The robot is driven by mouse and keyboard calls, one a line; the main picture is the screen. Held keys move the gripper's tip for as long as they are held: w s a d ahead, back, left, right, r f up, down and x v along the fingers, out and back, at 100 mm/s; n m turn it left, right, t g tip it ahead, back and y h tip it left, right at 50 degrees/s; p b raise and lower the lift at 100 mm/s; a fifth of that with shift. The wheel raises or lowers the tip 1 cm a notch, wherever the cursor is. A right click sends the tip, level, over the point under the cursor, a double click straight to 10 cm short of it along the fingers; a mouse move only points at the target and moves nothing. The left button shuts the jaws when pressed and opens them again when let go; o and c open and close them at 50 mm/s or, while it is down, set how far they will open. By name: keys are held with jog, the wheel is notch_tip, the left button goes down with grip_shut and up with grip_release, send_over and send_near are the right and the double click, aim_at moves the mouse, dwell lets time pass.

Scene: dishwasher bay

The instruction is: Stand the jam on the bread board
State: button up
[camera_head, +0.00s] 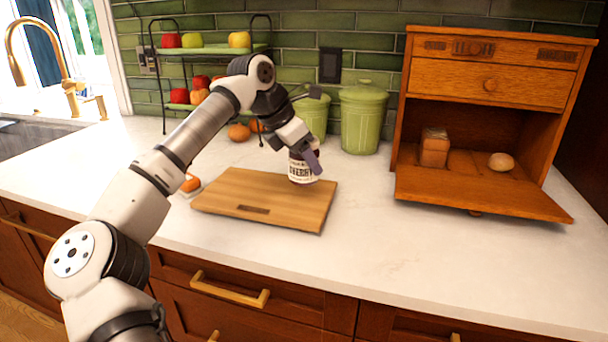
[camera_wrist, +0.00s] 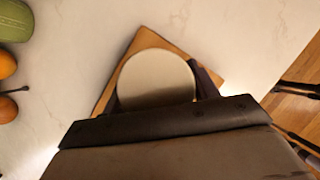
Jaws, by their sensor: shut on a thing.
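The jam (camera_head: 303,168) is a jar with a pale label with dark lettering. My gripper (camera_head: 311,158) is shut on it from above, over the right part of the bread board. In the wrist view the jar's round pale lid (camera_wrist: 156,78) fills the space between the fingers. The bread board (camera_head: 232,196) is a flat wooden slab on the white counter, and its corner also shows in the wrist view (camera_wrist: 146,38). The jar looks near upright. I cannot tell whether its base touches the board.
A wooden bread box (camera_head: 490,90) with its door lowered stands at the right. Green canisters (camera_head: 362,118) stand behind the board. A two-tier fruit stand (camera_head: 215,48) is at the back left. Oranges (camera_head: 239,132) lie nearby. The counter's front right is clear.

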aim_at(304, 174)
jog(key=shift+f, duration=1.95)
jog(key=shift+f, duration=0.2)
jog(key=o, duration=1.4)
jog(key=shift+c, duration=0.2)
jog(key=shift+r, duration=0.1)
